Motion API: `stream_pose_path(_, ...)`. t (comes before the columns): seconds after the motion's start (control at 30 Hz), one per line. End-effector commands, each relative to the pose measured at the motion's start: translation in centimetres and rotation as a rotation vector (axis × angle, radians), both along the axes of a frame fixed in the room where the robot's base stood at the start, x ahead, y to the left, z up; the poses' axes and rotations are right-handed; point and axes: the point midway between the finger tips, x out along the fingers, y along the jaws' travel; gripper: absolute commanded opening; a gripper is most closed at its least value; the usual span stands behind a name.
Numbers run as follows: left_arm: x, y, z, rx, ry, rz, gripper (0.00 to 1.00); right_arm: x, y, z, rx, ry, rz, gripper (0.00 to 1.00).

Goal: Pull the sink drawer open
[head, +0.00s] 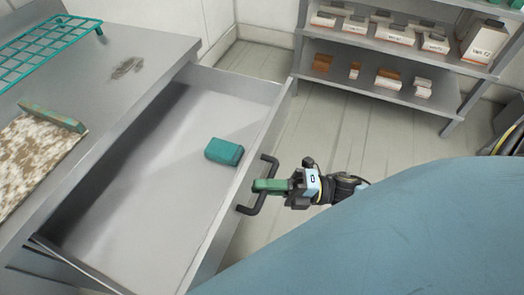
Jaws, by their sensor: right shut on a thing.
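The grey drawer (165,190) stands pulled far out from under the metal counter in the head view, its inside in plain sight. A dark bar handle (247,209) is on the outside of its front panel. My right gripper (262,187) is at that handle, its green fingers shut around the bar. A teal block (224,151) lies on the drawer floor near the front panel. My left gripper is out of view.
On the counter (150,48) are a teal wire rack (48,46) and a speckled brown board with a green edge (38,160). A metal shelf (375,88) with several small boxes stands at the back right. Bare plank floor (330,135) lies between drawer and shelf.

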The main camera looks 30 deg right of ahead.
Motion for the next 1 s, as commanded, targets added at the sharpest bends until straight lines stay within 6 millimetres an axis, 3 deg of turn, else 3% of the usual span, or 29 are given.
stream_pose_path(0.43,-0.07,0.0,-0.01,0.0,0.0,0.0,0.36,-0.23,-0.12,-0.01,-0.001,-0.002,0.006,0.0)
stream_pose_path(0.47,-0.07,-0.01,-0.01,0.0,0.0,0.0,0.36,-0.21,-0.12,-0.01,-0.001,-0.002,0.006,0.18)
stream_pose_path(0.6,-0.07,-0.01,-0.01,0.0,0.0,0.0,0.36,-0.21,-0.11,-0.01,-0.001,-0.001,0.005,0.36)
stream_pose_path(1.0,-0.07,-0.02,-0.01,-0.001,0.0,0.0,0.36,-0.19,-0.1,0.0,-0.001,0.0,0.004,0.36)
